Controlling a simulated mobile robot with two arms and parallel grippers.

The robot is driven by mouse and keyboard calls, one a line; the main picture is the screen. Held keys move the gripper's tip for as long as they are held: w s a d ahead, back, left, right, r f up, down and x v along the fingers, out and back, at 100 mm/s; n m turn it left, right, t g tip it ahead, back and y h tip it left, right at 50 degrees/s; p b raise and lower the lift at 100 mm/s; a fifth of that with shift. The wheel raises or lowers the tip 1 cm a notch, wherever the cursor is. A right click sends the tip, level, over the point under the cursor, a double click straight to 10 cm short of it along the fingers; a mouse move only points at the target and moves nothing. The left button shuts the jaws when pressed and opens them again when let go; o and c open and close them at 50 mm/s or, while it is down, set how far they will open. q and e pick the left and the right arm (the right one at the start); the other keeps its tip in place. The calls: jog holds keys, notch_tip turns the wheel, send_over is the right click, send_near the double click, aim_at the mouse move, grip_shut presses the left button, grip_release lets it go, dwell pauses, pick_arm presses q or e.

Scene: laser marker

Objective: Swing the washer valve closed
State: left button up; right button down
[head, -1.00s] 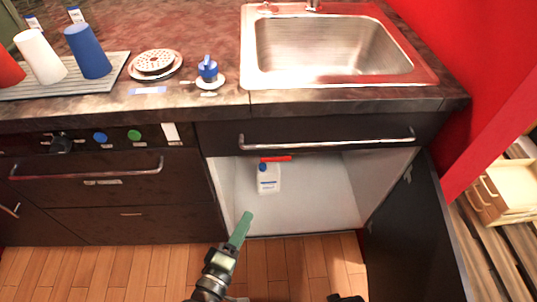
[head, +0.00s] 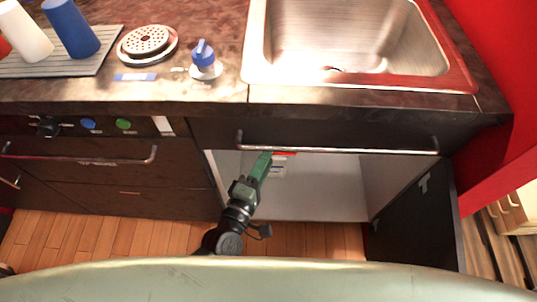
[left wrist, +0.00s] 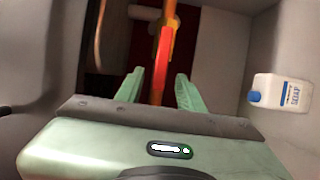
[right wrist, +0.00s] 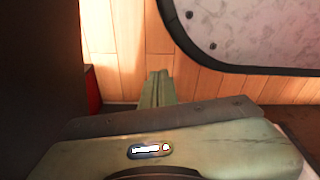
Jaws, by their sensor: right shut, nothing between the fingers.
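The red lever (head: 284,153), which looks like the washer valve's handle, shows under the top edge of the open sink cabinet. In the left wrist view the red-orange lever (left wrist: 164,48) runs lengthwise between my left fingers, with space on both sides. My left gripper (head: 265,158) reaches into the cabinet opening; its fingers (left wrist: 158,88) are apart around the lever. I cannot tell whether they touch it. The valve body is not clear. My right gripper (right wrist: 157,88) is shut and empty above the wood floor, out of the head view.
The drawer handle bar (head: 340,150) crosses above the opening. The open black cabinet door (head: 415,220) is at right. A blue knob (head: 204,58) stands on the counter.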

pick_arm(q)
jog(key=shift+x, duration=0.75)
grip_shut()
pick_arm(e)
jog(key=shift+w+r, duration=0.3)
jog(key=shift+w, duration=0.55)
jog(key=shift+s+f, duration=0.15)
jog(key=shift+s, duration=0.35)
jog(key=shift+w, duration=0.2)
